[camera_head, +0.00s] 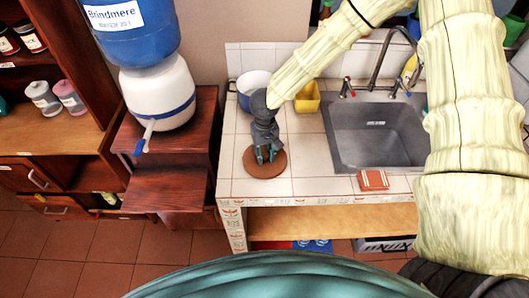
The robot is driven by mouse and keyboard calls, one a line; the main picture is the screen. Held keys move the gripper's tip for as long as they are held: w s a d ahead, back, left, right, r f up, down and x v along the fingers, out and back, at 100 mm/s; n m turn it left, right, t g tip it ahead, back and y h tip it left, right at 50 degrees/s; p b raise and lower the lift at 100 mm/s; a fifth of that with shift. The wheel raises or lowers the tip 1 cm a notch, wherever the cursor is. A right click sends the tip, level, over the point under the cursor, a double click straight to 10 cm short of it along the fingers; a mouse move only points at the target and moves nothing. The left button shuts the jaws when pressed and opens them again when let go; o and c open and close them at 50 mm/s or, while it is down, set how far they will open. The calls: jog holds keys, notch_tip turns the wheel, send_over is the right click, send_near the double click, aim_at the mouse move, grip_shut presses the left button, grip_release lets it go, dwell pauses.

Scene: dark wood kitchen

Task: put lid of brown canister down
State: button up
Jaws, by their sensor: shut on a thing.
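The brown lid (252,166) is a flat round disc at the left part of the white tiled counter (309,169). My gripper (264,156) points down over the lid's middle and is shut on its top, where the fingers hide the grip point. The lid looks level, on or just above the tiles; I cannot tell whether it touches them. The body of the brown canister is not seen.
A white-and-blue pot (250,82) and a yellow container (307,100) stand behind my gripper. The grey sink (377,140) is to the right, with a red-orange sponge-like block (373,180) in front. A water dispenser (158,90) stands left. Tiles right of the lid are clear.

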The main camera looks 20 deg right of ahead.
jog(key=shift+f, duration=0.15)
jog(key=o, duration=0.9)
jog(key=shift+c, duration=0.2)
